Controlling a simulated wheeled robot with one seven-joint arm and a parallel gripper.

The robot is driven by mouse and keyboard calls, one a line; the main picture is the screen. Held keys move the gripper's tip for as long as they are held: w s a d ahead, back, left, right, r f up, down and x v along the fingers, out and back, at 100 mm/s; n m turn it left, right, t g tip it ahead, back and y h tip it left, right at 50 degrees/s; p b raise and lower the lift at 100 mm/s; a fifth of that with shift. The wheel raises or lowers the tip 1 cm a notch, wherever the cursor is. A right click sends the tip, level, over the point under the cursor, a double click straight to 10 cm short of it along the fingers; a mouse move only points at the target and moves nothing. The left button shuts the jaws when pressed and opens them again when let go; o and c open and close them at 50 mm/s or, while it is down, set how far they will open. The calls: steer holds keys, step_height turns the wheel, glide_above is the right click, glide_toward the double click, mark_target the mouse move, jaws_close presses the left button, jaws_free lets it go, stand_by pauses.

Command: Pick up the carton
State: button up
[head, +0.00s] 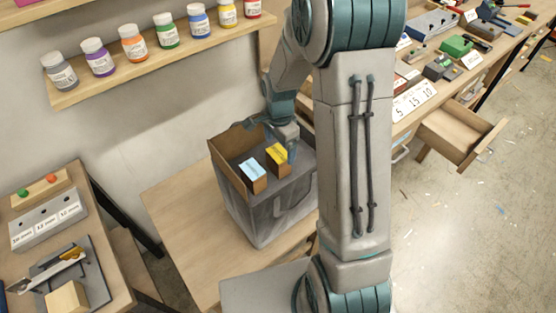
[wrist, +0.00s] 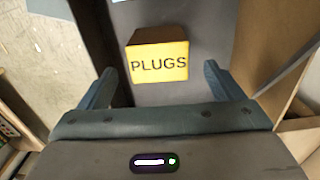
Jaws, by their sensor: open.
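A small brown carton with a yellow label (head: 277,155) stands in an open grey bin. In the wrist view its yellow face reads "PLUGS" (wrist: 158,62). A second small brown carton with a light blue label (head: 253,172) stands to its left in the head view; only a sliver of light blue shows at the wrist view's top edge. My gripper (wrist: 159,75) is open, with one finger on either side of the yellow-labelled carton in the picture and gaps to both. In the head view my gripper (head: 290,142) is at the bin's far side, partly hidden.
The grey bin (head: 262,215) has raised walls around the cartons and stands on a wooden table (head: 180,215). A wall shelf (head: 150,70) holds several paint jars. A cluttered bench with an open drawer (head: 462,133) is at right, another bench (head: 110,270) at left.

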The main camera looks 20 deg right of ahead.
mark_target(278, 153)
steer(key=shift+s+a+f+p, duration=0.15)
steer(key=shift+f+p, duration=0.15)
steer(key=shift+f, duration=0.2)
steer(key=shift+f+p, duration=0.6)
steer(key=shift+f, duration=1.55)
steer(key=c, duration=1.2)
